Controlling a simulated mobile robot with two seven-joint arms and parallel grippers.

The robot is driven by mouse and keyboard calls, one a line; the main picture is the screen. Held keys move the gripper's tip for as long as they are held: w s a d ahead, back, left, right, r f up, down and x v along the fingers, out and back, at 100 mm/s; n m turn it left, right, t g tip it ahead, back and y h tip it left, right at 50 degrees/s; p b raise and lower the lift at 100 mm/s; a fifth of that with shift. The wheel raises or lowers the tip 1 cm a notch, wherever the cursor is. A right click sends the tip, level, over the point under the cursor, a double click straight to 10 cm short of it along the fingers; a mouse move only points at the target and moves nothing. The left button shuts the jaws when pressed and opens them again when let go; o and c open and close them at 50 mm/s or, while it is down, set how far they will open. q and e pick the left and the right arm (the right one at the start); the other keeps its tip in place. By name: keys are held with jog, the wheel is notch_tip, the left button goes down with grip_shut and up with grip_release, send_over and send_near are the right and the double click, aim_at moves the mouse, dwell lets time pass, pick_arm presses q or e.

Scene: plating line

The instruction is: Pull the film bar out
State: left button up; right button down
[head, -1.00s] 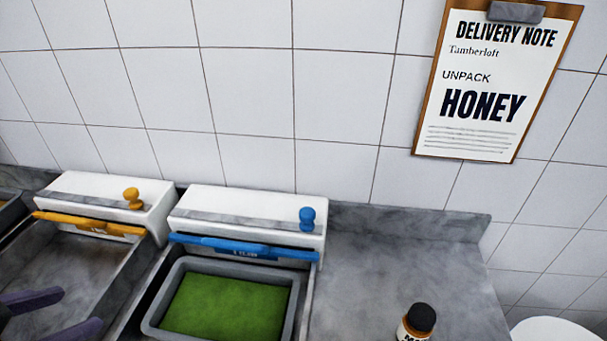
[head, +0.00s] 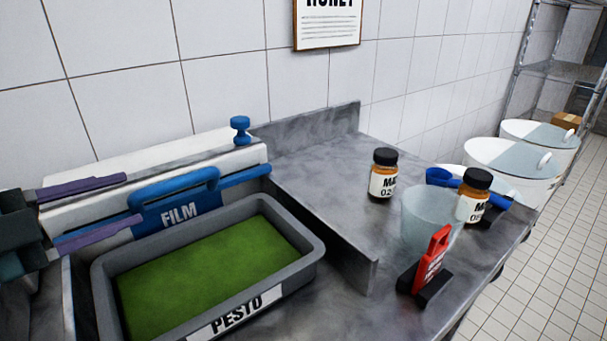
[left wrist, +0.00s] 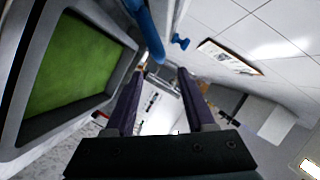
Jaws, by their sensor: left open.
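The blue film bar (head: 178,203), with a raised handle and the word FILM, runs along the front of a white dispenser (head: 100,175), above the grey pesto tub (head: 310,240). A blue knob (head: 240,130) stands on the dispenser's right end. My left gripper (head: 133,199) is open at the bar's left side, one purple finger higher and one lower. Its fingers appear empty. In the left wrist view the bar (left wrist: 146,28) shows beyond the fingertips of the gripper (left wrist: 160,72); I cannot tell whether they touch it. My right gripper is not in view.
The tub holds green pesto (head: 200,270). A raised steel edge (head: 350,255) stands to its right. The counter behind the raised edge is mostly clear.

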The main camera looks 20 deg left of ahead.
aim_at(171, 187)
pick_arm(q)
jog(key=b+x, duration=0.1)
jog(key=x, duration=0.9)
jog(key=shift+w+d+r, duration=0.1)
jog(key=shift+w+d, duration=0.1)
jog(key=shift+w, duration=0.05)
grip_shut()
dwell(1.2)
